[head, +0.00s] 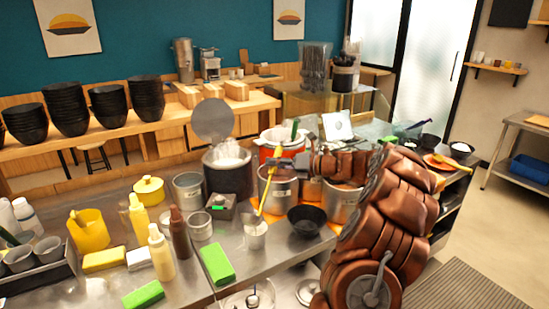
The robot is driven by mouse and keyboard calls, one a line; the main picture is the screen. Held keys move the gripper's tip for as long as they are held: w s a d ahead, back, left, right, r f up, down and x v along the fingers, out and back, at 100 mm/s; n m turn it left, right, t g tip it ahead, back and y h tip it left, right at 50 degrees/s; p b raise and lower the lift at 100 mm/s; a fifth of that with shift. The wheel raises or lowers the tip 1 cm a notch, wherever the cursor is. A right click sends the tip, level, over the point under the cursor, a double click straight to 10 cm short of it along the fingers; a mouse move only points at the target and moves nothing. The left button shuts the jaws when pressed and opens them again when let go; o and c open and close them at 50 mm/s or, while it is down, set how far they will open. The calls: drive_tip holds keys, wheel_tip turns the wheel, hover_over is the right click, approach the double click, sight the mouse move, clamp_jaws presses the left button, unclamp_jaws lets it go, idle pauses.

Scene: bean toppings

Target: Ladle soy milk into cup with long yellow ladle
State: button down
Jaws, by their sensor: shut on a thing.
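The long yellow ladle (264,193) hangs steeply down from my gripper (281,163), which is shut on the upper part of its handle. The ladle's lower end is at the mouth of a small pale metal cup (254,238) on the steel counter. I cannot tell whether its bowl is inside the cup or what the cup holds. A dark pot (228,178) with white content, possibly the soy milk, stands open behind and left of the cup. My copper-coloured arm reaches in from the right.
Steel pots (278,188) stand behind the ladle. A black bowl (306,222) sits right of the cup, a grey box with a green display (222,206) to its left. A green block (217,264) lies front left. Squeeze bottles (160,254) and a yellow pitcher (89,232) stand further left.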

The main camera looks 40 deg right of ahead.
drive_tip(key=w+d+f+m+g+y+p, duration=0.1)
drive_tip(key=w+d+f+m+p, duration=0.3)
drive_tip(key=d+f+p, duration=0.1)
drive_tip(key=shift+w+d+f+m+p, duration=0.3)
drive_tip(key=shift+w+f+p, duration=0.05)
drive_tip(key=shift+f, duration=0.2)
idle(0.8)
drive_tip(key=shift+r, duration=0.15)
idle(0.8)
